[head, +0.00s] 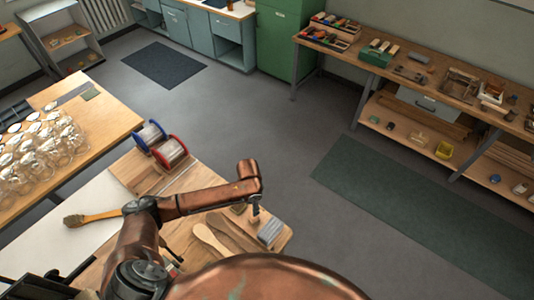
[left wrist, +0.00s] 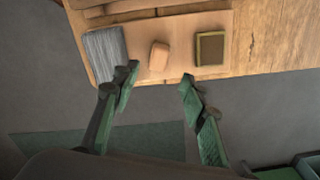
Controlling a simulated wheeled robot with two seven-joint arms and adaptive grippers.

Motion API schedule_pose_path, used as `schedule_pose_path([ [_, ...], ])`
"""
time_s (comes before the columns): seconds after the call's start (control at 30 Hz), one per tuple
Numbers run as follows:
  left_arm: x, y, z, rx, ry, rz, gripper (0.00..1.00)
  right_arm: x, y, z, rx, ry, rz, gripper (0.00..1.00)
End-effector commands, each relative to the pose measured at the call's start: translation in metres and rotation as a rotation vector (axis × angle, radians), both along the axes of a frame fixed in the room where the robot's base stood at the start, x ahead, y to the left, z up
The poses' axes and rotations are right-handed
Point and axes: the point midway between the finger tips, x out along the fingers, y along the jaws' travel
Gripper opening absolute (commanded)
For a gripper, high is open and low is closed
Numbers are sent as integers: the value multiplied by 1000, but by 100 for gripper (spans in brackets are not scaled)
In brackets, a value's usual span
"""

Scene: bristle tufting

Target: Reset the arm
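My left gripper (head: 255,213) hangs at the end of the copper arm, near the right edge of the wooden workbench (head: 185,180). In the left wrist view its two green fingers (left wrist: 159,75) are spread apart with nothing between them. Beyond the fingertips, a grey bristle bundle (left wrist: 103,55), a small tan block (left wrist: 159,56) and a dark-topped box with a light rim (left wrist: 210,49) lie on the wood. The bristle bundle also shows in the head view (head: 270,232). My right gripper is not in view.
A blue spool (head: 150,135) and a red spool (head: 171,152) stand on the bench. A brush (head: 90,217) lies on the white surface; wooden brush blanks (head: 210,240) lie near the arm. A table with glass jars (head: 40,145) is at left. Open floor lies to the right.

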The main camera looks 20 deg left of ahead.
Motion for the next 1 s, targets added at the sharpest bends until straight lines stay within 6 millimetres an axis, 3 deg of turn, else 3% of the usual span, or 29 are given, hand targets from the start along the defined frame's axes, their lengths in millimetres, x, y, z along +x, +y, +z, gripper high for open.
schedule_pose_path([
  [0.17,-1,0,-21,1,4,1,40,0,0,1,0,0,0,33],
  [0.7,-1,0,-121,1,1,0,40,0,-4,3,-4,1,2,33],
  [1.0,-2,-1,-88,-1,1,-1,40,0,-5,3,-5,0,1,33],
])
